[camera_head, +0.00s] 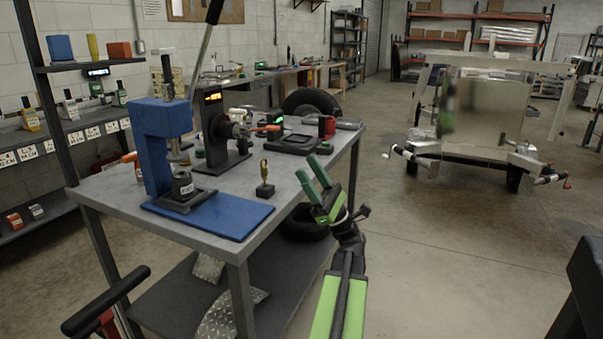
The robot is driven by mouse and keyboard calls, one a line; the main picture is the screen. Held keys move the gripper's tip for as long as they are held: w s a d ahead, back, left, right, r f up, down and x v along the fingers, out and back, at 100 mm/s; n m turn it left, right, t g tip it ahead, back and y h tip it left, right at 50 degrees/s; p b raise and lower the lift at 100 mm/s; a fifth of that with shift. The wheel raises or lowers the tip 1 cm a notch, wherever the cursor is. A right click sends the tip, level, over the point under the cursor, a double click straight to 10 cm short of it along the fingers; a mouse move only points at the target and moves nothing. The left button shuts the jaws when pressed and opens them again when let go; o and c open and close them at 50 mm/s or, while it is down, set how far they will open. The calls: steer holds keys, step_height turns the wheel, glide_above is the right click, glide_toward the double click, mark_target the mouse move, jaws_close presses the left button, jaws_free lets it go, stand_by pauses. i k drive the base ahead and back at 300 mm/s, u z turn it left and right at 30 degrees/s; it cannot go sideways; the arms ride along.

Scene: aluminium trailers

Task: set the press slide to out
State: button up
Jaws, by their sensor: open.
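The blue press (154,150) stands at the near left of the grey workbench (110,200), with a long lever rising behind it. Its dark slide (187,203) is low at the press, under the ram, with a labelled black cylinder (182,184) on it. A blue plate (238,222) extends from the press toward the right and is bare. I cannot tell the slide's exact position along its travel. My gripper (309,167), with green fingers, is open and empty. It is to the right of the press, near the bench's right edge, apart from the slide.
A small brass-topped piece (264,180) stands on the bench between the press and my gripper. A black device with an orange display (215,130) stands behind the press. A black tray (290,143) lies farther back. The floor right of the bench is clear up to a trailer (485,110).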

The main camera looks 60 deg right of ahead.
mark_target(214, 10)
steer(key=k, duration=1)
